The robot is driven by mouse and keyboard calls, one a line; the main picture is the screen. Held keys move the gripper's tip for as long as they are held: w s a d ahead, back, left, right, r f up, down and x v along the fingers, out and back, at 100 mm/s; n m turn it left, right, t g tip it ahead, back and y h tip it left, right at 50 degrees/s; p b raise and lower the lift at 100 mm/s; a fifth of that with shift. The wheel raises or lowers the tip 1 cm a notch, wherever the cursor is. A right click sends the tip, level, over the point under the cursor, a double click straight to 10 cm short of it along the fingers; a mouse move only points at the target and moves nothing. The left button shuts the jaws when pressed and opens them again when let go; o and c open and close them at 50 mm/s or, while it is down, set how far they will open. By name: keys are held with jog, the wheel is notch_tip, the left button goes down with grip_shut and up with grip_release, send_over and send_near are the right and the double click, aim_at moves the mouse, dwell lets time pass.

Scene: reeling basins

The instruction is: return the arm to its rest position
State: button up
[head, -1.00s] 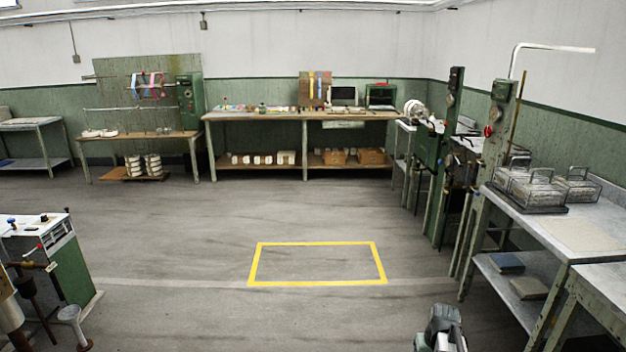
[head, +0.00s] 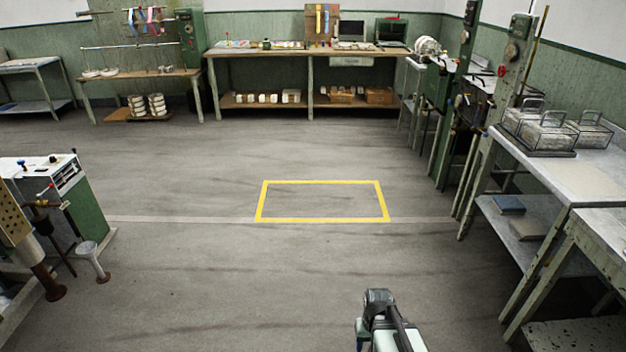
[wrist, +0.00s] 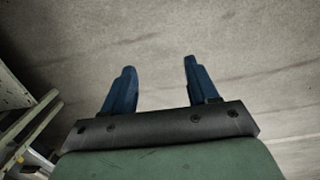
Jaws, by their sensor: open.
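My gripper (wrist: 160,82) shows in the wrist view with its two blue fingers apart and nothing between them. Bare grey floor lies beyond the fingers. In the head view, part of my arm (head: 385,325) shows at the bottom edge, right of the middle. The fingers cannot be made out in the head view.
A yellow floor rectangle (head: 322,219) lies ahead on open floor. A grey table (head: 580,187) with wire baskets (head: 550,138) stands at the right. A green and white machine (head: 85,205) stands at the left. A long workbench (head: 280,52) stands at the back wall.

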jog(key=s+f+g, duration=0.3)
jog(key=s+f, duration=0.5)
jog(key=s, duration=0.5)
jog(key=s+f+g, duration=0.2)
jog(key=s+f, duration=0.6)
jog(key=s, duration=0.5)
jog(key=shift+s+f+g, duration=0.2)
jog(key=shift+g, duration=0.2)
